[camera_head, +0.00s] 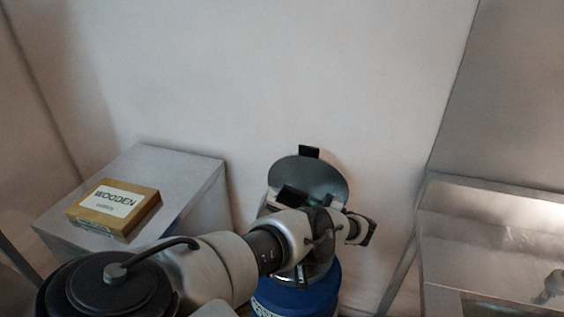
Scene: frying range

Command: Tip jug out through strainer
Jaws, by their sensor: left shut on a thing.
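The jug shows in the head view as a metal vessel with a round grey lid (312,175) standing up and a black tab at its top. Most of its body is hidden behind my left gripper (318,218), which is shut on it. The fingertips are hard to make out against the dark parts there. The jug is over or in front of a blue container (305,297); I cannot tell whether they touch. I cannot make out a strainer for certain. My right gripper is not in view.
A box marked WOODEN (115,207) lies on a grey metal cabinet (188,178) at the left. A steel counter (480,212) with a recessed basin stands at the right. A plain pale wall (300,80) is behind.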

